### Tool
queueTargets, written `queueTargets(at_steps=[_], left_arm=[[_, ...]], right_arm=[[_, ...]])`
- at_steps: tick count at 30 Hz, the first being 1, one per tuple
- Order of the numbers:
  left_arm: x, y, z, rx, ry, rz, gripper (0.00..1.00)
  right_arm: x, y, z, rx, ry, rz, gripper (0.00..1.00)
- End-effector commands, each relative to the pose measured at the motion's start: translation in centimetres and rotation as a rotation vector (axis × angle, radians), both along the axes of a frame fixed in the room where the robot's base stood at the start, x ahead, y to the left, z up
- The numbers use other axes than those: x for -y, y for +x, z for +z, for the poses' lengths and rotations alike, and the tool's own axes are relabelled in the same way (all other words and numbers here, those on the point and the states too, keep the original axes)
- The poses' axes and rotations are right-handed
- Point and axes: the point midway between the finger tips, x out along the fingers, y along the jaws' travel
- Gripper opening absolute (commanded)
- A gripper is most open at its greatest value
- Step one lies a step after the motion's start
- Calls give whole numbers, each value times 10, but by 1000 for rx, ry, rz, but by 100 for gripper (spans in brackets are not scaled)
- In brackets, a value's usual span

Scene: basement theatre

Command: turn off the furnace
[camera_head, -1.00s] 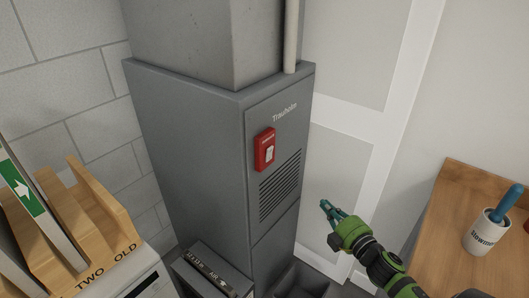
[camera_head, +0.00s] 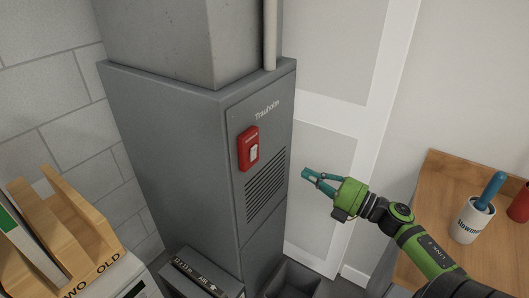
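The furnace (camera_head: 165,140) is a tall grey metal cabinet in the middle left of the head view, with the name "Trauholm" on its front panel. A red switch box (camera_head: 243,158) with a white rocker (camera_head: 254,152) is mounted on that panel, above the louvred vent (camera_head: 265,187). My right gripper (camera_head: 308,176), green with teal fingers, is to the right of the switch and a little lower in the picture, apart from it. My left gripper is out of view.
A wooden table (camera_head: 440,187) at the right bears a white mug (camera_head: 466,222) with a blue-handled tool and a red object (camera_head: 520,206). A wooden rack (camera_head: 75,235) stands at the lower left. A dark box (camera_head: 200,272) sits before the furnace. A white door (camera_head: 318,150) is behind.

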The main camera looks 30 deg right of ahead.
Motion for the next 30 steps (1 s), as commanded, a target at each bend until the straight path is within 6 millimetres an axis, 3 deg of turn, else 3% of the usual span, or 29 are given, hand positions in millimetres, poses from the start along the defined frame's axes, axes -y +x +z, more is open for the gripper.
queueTargets(at_steps=[5, 21, 30], left_arm=[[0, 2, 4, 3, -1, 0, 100], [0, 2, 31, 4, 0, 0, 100], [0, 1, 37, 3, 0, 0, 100]], right_arm=[[-5, 11, 4, 3, 2, 1, 0], [-42, 103, 17, 2, 3, -2, 0], [-53, 127, 18, 0, 2, -1, 0]])
